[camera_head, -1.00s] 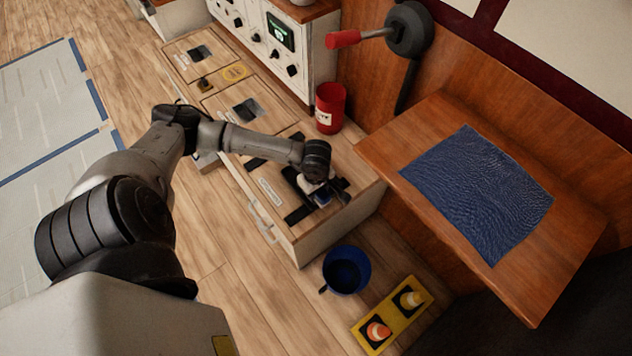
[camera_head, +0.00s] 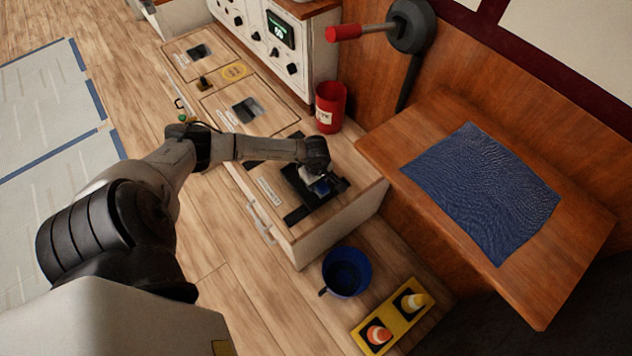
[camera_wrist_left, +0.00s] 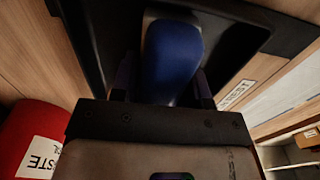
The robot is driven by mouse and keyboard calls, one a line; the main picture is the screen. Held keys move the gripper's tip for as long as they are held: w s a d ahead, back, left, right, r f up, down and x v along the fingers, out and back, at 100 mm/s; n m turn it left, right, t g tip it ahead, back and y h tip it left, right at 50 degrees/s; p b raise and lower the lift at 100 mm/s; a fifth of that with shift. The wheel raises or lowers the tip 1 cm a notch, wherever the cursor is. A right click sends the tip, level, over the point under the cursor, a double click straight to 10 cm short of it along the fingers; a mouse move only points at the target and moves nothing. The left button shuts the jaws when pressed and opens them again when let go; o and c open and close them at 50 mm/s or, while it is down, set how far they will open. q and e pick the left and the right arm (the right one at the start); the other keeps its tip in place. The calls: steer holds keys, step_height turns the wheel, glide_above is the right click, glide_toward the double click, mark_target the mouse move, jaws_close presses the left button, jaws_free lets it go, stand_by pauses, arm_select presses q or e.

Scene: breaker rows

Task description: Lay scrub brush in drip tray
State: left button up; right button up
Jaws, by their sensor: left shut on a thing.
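The blue scrub brush (camera_wrist_left: 172,58) is between the fingers of my left gripper (camera_wrist_left: 163,88) in the left wrist view. My left gripper also shows in the head view (camera_head: 327,185), shut on the brush, of which a small blue part (camera_head: 321,187) is visible. The black drip tray (camera_head: 297,215) lies on the wooden counter top, and the gripper and brush are over it. The tray's dark floor and rim (camera_wrist_left: 240,35) surround the brush in the left wrist view. I cannot tell whether the brush touches the tray. My right gripper is not in view.
A red waste bin (camera_head: 330,106) stands just behind the tray. A blue bucket (camera_head: 346,272) and a yellow board with small cones (camera_head: 392,317) are below the counter's front right. A wooden table with a blue cloth (camera_head: 482,190) is at right.

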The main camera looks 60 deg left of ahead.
arm_select(q)
steer(key=shift+f, duration=0.25)
steer(key=o, duration=0.9)
steer(key=shift+o, duration=0.2)
steer(key=shift+r, duration=0.1)
